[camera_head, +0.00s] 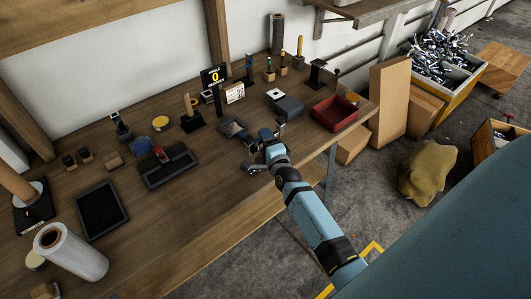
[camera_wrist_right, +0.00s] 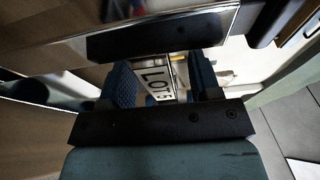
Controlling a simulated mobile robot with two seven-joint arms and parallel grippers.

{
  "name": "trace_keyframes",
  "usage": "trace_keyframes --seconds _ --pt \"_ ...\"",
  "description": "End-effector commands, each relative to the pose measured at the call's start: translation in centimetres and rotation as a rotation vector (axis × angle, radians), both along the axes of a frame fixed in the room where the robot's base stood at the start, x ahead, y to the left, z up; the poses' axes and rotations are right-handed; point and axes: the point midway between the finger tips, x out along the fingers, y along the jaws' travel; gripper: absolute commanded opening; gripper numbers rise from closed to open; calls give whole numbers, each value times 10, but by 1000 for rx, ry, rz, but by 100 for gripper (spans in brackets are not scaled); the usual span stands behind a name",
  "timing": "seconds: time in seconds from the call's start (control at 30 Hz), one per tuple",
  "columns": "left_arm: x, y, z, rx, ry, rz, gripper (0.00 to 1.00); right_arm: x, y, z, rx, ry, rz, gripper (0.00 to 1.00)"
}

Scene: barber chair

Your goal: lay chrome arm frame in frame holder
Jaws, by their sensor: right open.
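My right gripper (camera_head: 257,153) is above the front part of the workbench, its arm reaching in from the lower right. It is open, and its two blue textured finger pads (camera_wrist_right: 163,82) stand apart in the right wrist view. A white label with black characters (camera_wrist_right: 158,84) shows in the gap between them. A shiny metal surface (camera_wrist_right: 190,22) lies just beyond the fingers, perhaps the chrome arm frame; I cannot tell whether it touches them. In the head view a small shiny grey piece (camera_head: 254,168) shows beside the gripper. I cannot tell for certain which thing is the frame holder. My left gripper is out of view.
A dark tray (camera_head: 168,166), a grey block (camera_head: 287,107) and an open red box (camera_head: 334,113) stand on the workbench (camera_head: 215,205). A black counter sign (camera_head: 214,76) stands behind. Bare wood lies along the front edge. Cardboard boxes (camera_head: 390,92) stand on the floor at right.

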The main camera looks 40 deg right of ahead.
Motion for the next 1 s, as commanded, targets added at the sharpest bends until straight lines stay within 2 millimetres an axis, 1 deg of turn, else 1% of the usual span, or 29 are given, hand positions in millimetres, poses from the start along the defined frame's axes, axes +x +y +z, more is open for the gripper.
trace_keyframes --seconds 0.03,0.07,0.1,0.17,0.2,0.27,0.3,0.77,0.87,1.0 --pt "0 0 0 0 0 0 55 0 0 0 0 0 0 57" --pt "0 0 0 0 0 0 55 0 0 0 0 0 0 51" --pt "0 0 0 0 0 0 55 0 0 0 0 0 0 41" --pt "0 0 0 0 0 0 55 0 0 0 0 0 0 28" --pt "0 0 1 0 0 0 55 0 0 0 0 0 0 18" --pt "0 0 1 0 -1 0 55 0 0 0 0 0 0 5" --pt "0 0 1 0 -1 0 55 0 0 0 0 0 0 0" --pt "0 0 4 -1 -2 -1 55 0 0 5 -1 -3 0 0" --pt "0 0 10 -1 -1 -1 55 0 0 11 -1 -4 0 0" --pt "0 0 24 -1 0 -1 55 0 0 27 -1 -4 -1 0"
